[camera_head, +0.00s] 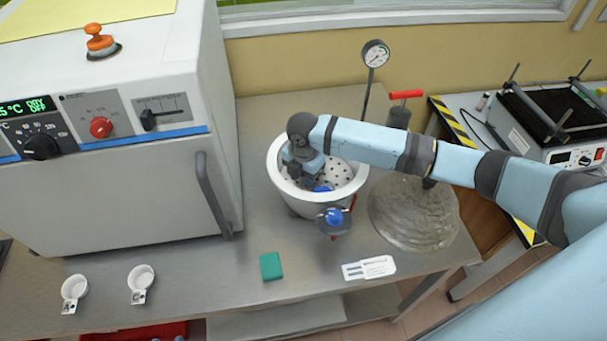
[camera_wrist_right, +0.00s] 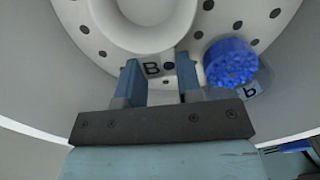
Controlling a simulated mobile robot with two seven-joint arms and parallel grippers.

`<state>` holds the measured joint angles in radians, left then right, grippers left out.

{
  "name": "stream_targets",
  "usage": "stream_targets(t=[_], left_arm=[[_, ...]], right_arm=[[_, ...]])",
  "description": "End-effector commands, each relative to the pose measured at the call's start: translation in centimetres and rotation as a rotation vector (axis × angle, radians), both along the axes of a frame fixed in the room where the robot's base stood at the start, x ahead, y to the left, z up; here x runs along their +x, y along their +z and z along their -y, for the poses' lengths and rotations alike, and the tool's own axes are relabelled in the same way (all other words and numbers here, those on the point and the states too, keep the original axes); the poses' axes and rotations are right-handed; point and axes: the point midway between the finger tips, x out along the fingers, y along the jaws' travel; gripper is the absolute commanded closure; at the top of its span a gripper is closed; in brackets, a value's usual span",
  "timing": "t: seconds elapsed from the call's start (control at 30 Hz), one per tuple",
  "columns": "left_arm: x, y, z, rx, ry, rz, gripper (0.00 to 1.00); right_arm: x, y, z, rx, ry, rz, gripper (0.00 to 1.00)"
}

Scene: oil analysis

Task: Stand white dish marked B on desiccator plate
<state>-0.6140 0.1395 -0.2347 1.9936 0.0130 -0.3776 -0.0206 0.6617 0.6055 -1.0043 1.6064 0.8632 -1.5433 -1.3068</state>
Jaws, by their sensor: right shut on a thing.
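The white dish marked B (camera_wrist_right: 150,22) is round, with a tab lettered B facing the camera in the right wrist view. My right gripper (camera_wrist_right: 158,78) is shut on this tab, one blue finger on each side. In the head view my right gripper (camera_head: 309,182) reaches down inside the white desiccator (camera_head: 277,165), and the arm hides the dish. The desiccator plate (camera_head: 345,172) is white with dark holes; it also shows in the right wrist view (camera_wrist_right: 285,12). The dish is over the plate; I cannot tell whether it touches. My left gripper is out of view.
A clear cup of blue beads (camera_wrist_right: 230,62) is close right of the dish. Two white dishes (camera_head: 74,288) (camera_head: 141,279) and a green block (camera_head: 270,266) lie on the bench. The clear lid (camera_head: 412,215) lies right of the desiccator; an oven (camera_head: 120,190) stands left.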

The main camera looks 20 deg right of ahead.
Motion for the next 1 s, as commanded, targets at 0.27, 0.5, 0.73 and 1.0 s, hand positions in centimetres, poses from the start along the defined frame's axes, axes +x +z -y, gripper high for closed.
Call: stream_targets(t=[0.27, 0.5, 0.73, 1.0], left_arm=[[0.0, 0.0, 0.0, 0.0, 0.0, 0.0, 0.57], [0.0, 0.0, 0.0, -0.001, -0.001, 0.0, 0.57], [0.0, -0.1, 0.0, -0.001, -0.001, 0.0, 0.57], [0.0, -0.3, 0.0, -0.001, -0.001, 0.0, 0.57]], right_arm=[[0.0, -0.3, 0.0, 0.001, 0.0, 0.001, 0.58], [0.0, -0.3, 0.0, 0.0, 0.0, 0.0, 0.56], [0.1, 1.5, 0.0, 0.001, 0.001, 0.004, 0.56], [0.1, 7.3, 0.0, 0.001, 0.002, 0.004, 0.56]])
